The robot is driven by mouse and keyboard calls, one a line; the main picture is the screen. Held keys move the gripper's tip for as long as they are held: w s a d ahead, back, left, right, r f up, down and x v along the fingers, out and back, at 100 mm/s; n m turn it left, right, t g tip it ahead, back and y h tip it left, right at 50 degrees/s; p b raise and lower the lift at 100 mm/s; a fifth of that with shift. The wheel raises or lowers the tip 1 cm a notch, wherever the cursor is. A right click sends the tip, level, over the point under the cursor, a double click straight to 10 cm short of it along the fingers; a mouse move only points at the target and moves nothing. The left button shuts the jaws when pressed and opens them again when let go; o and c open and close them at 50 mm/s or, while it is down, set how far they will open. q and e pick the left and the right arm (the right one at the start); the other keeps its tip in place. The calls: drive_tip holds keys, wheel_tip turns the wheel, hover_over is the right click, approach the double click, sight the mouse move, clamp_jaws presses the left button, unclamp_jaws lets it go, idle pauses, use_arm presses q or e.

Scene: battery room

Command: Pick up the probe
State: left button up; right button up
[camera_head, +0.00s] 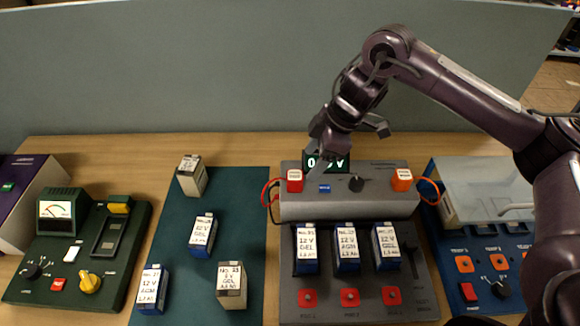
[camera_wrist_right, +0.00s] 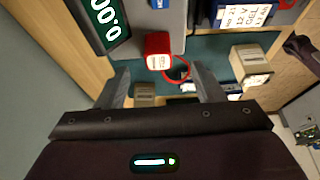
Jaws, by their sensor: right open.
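A red block with a white label (camera_head: 294,181), probably the red probe, sits at the left end of the grey test bench's raised ledge, with a red cable looping beside it. It also shows in the right wrist view (camera_wrist_right: 158,45), just beyond the fingertips. An orange block with a label (camera_head: 402,180), perhaps a second probe, sits at the ledge's right end with its own cable. My right gripper (camera_head: 350,142) is open and empty above the back of the bench; its spread fingers show in the wrist view (camera_wrist_right: 163,85). My left gripper is not in view.
The grey bench (camera_head: 350,208) holds three blue batteries and a lit display (camera_head: 326,162). Several batteries stand on the green mat (camera_head: 255,240). A green meter unit (camera_head: 118,285) is at left and a clear-covered unit (camera_head: 480,185) at right. A grey partition (camera_head: 200,70) rises behind.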

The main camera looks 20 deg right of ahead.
sight(300, 175)
drive_tip(key=shift+x, duration=1.05)
drive_tip(key=x, duration=0.5)
drive_tip(key=shift+w+a, duration=0.15)
drive_tip(key=shift+w, duration=0.1)
drive_tip(key=c, duration=1.1)
drive_tip(key=shift+r, duration=0.1)
